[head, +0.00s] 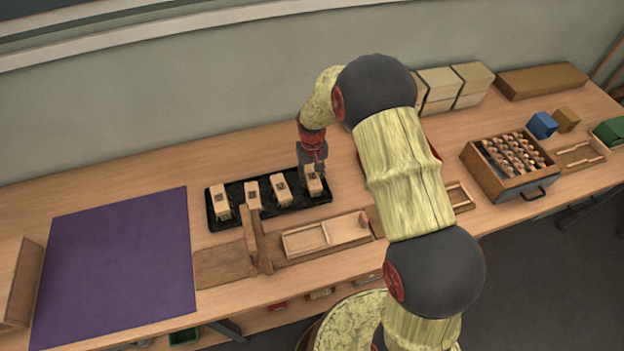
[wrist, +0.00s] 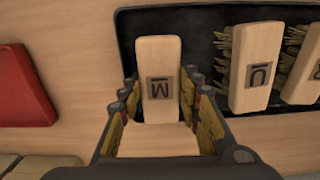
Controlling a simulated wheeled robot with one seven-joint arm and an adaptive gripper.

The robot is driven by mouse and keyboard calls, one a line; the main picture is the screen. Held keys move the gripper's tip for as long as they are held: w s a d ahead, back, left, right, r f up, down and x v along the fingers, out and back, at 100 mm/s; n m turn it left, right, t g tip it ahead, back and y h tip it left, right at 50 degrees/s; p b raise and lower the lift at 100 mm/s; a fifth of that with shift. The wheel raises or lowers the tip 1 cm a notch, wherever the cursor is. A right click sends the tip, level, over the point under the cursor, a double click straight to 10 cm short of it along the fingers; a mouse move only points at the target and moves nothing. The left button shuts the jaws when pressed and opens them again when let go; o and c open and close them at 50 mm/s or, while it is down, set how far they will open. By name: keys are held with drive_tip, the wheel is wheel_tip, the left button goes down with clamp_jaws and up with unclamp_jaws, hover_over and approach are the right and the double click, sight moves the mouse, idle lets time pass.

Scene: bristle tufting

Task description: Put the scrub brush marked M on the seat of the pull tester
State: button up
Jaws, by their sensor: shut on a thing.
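The scrub brush marked M is a pale wooden block (wrist: 157,52) with a dark letter plate, between the fingers in the wrist view. It also shows in the head view (head: 314,186) at the right end of the black tray (wrist: 200,17). My gripper (wrist: 160,98) is shut on its sides; in the head view my gripper (head: 313,168) comes down from above. I cannot tell whether the brush touches the tray. What looks like the pull tester (head: 222,264) is a wooden base with an upright post and a shallow framed seat (head: 305,240), in front of the tray.
Several other lettered brushes stand in the tray, one marked U (wrist: 254,68) beside M. A purple mat (head: 115,265) lies left. A red block (wrist: 22,88) is near the tray. A wooden box of pegs (head: 508,170) stands right. My arm hides part of the bench.

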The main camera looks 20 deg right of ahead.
sight(312, 176)
drive_tip(key=shift+r, duration=0.6)
wheel_tip(312, 176, up, 2)
drive_tip(key=shift+r+p, duration=0.15)
drive_tip(key=shift+p, duration=0.45)
drive_tip(key=s+r, duration=0.2)
drive_tip(key=r, duration=0.1)
drive_tip(key=s+r+p, duration=0.1)
drive_tip(key=s+r, duration=0.2)
drive_tip(key=shift+s+r, duration=0.1)
drive_tip(key=s+r+p, duration=0.1)
drive_tip(key=s+r, duration=0.2)
drive_tip(key=s, duration=0.5)
drive_tip(key=shift+s+r+p, duration=0.15)
drive_tip(key=shift+s+p, duration=0.15)
drive_tip(key=shift+s, duration=0.1)
